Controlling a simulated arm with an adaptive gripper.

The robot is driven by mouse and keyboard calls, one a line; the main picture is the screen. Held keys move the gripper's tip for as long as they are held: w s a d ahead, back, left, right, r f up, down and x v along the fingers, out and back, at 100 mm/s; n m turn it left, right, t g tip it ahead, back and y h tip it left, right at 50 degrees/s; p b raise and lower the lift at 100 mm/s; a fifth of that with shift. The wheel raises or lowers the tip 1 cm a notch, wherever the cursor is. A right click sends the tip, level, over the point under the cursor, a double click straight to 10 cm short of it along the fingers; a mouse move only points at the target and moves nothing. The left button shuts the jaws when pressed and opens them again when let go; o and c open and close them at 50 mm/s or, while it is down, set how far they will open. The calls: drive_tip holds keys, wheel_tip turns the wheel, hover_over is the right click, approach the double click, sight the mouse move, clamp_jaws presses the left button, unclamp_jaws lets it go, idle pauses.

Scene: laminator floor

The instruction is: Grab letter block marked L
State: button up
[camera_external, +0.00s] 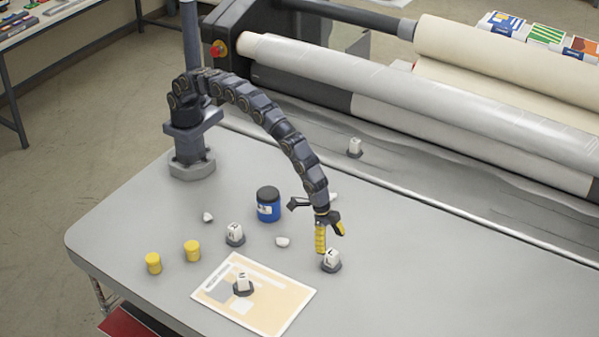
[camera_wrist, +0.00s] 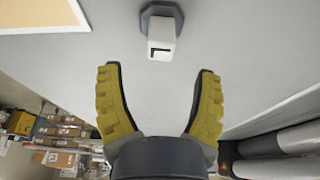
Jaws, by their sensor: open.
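The white letter block marked L (camera_external: 331,257) sits upright on a dark grey base on the table, right of the paper sheet. In the wrist view the block (camera_wrist: 161,47) shows its black L, just beyond the fingertips and roughly centred between them. My gripper (camera_external: 331,240), with yellow ridged fingers, is open and empty right by the block, partly overlapping it in the external view. In the wrist view the fingers of my gripper (camera_wrist: 159,70) are spread wide with bare table between them.
Other white blocks on dark bases stand on the table (camera_external: 235,232), on the sheet (camera_external: 242,281) and by the laminator (camera_external: 355,146). A blue jar (camera_external: 268,205), two yellow pots (camera_external: 192,250) and small white pieces lie left. The laminator roller (camera_external: 400,95) runs behind; the table's right side is clear.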

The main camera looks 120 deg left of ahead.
sight(331, 252)
drive_tip(key=x, duration=0.5)
drive_tip(key=shift+s+f, duration=0.3)
drive_tip(key=shift+w+f, duration=0.2)
drive_tip(key=shift+f, duration=0.2)
clamp_jaws()
